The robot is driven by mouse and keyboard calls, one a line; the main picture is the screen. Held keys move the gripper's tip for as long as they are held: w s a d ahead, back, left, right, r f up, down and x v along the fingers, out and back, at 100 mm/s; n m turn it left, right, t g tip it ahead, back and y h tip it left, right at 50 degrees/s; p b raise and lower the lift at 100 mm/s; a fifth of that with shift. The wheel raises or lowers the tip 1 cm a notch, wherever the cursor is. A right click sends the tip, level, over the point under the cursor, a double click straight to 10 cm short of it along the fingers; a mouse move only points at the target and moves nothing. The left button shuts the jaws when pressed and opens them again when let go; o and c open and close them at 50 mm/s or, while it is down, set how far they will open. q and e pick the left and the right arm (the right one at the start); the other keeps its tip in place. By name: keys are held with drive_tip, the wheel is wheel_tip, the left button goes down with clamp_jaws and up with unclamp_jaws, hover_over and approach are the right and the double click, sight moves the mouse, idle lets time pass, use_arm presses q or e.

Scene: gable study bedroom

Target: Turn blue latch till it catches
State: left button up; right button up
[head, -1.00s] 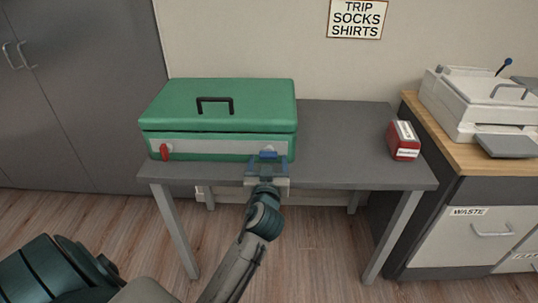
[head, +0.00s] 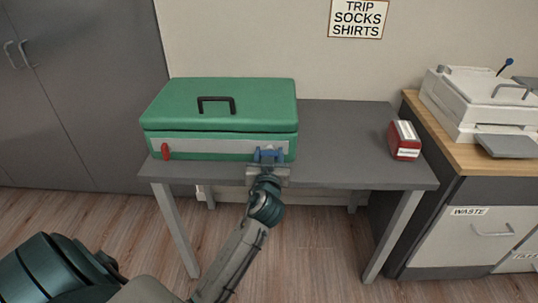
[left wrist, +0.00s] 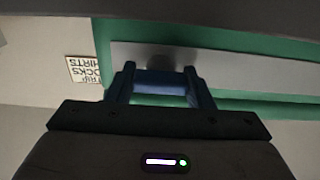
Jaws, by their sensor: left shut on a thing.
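A green case (head: 218,106) with a black top handle stands on the grey table, its lid down. A pale strip runs along its front. A red latch (head: 165,151) sits upright at the strip's left end. The blue latch (head: 268,152) is at the right end, partly hidden by my left gripper (head: 268,160). In the left wrist view, the gripper's two fingers (left wrist: 160,88) are shut on the blue latch (left wrist: 158,79), which lies crosswise between them in front of the pale strip. Whether it has caught cannot be told. My right gripper is out of view.
The grey table (head: 345,140) is clear right of the case, except for a red and white box (head: 404,141) near its right edge. A wooden-topped cabinet (head: 460,165) with a white machine (head: 485,105) stands at right. A grey wardrobe (head: 80,90) stands at left.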

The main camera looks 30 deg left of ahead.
use_arm(q)
drive_tip(key=shift+m+p, duration=0.3)
drive_tip(key=shift+m, duration=0.2)
drive_tip(key=m+p, duration=0.1)
drive_tip(key=m, duration=0.2)
drive_tip(key=shift+r+p, duration=0.1)
drive_tip(key=shift+p, duration=0.25)
drive_tip(key=shift+o, duration=0.2)
drive_tip(key=m+p, duration=0.2)
drive_tip(key=m, duration=0.1)
drive_tip(key=shift+m, duration=0.8)
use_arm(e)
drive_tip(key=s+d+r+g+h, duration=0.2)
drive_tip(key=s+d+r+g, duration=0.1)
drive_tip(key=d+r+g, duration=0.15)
use_arm(q)
drive_tip(key=m+p, duration=0.3)
drive_tip(key=m, duration=0.1)
drive_tip(key=m+p, duration=0.2)
drive_tip(key=m, duration=0.2)
drive_tip(key=shift+c, duration=0.2)
drive_tip(key=shift+o, duration=0.2)
drive_tip(key=shift+f+m, duration=0.2)
drive_tip(key=shift+m, duration=0.5)
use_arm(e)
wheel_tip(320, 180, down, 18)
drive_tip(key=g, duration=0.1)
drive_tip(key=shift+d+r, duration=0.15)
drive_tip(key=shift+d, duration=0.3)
